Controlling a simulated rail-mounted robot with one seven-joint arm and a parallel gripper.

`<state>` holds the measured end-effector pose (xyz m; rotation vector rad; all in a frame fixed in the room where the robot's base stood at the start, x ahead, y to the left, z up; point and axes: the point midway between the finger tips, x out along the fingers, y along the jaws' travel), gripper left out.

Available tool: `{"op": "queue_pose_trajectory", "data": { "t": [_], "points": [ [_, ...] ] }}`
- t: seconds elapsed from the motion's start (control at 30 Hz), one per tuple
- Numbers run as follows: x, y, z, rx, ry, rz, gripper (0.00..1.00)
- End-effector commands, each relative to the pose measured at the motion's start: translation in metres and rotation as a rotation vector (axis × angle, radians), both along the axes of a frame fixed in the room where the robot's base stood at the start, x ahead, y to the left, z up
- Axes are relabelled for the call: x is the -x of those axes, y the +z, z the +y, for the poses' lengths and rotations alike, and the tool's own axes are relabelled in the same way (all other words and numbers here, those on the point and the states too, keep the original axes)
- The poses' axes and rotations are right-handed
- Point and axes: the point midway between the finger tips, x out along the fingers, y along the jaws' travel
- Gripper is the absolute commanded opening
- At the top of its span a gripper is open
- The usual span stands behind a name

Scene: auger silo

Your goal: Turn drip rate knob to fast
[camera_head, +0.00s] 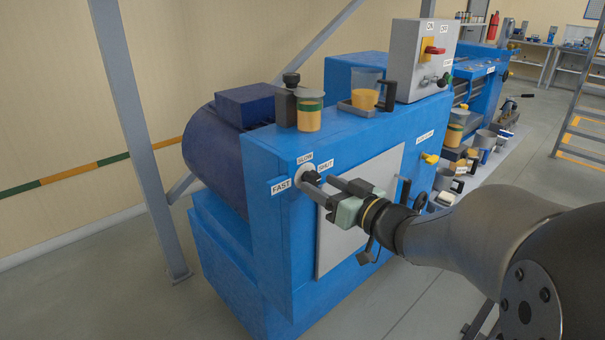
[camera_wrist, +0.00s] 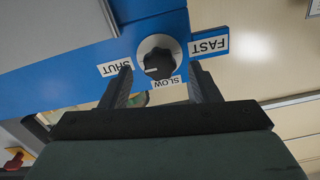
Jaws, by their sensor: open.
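The drip rate knob (camera_wrist: 158,62) is a black knob on a round pale dial on the blue machine's upper face. It also shows in the head view (camera_head: 309,175), partly hidden by my gripper. A pale mark sits on its lower left in the wrist view, on the side of the SHUT label (camera_wrist: 115,67). The SLOW label (camera_wrist: 163,83) is below it and the FAST label (camera_wrist: 209,45) is at its right. My gripper (camera_wrist: 161,72) is open, one finger on each side of the knob. I cannot tell whether the fingertips touch it.
An amber jar (camera_head: 309,112) and a beaker (camera_head: 366,92) stand on the machine's top. A grey control box (camera_head: 421,60) with a red switch is behind them. A pale panel (camera_head: 350,220) covers the front. A grey post (camera_head: 138,140) stands at the left.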

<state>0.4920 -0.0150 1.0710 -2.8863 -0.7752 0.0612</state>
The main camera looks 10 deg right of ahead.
Motion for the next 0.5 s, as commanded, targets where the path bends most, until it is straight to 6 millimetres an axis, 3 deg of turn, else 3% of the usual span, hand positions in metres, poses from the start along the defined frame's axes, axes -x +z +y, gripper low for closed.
{"op": "queue_pose_trajectory", "data": {
  "t": [0.2, 0.5],
  "points": [
    [-0.018, 0.0, 0.01, 0.0, -0.001, 0.0, 0.56],
    [-0.02, 0.0, 0.011, 0.0, -0.001, 0.0, 0.56]
  ]
}}
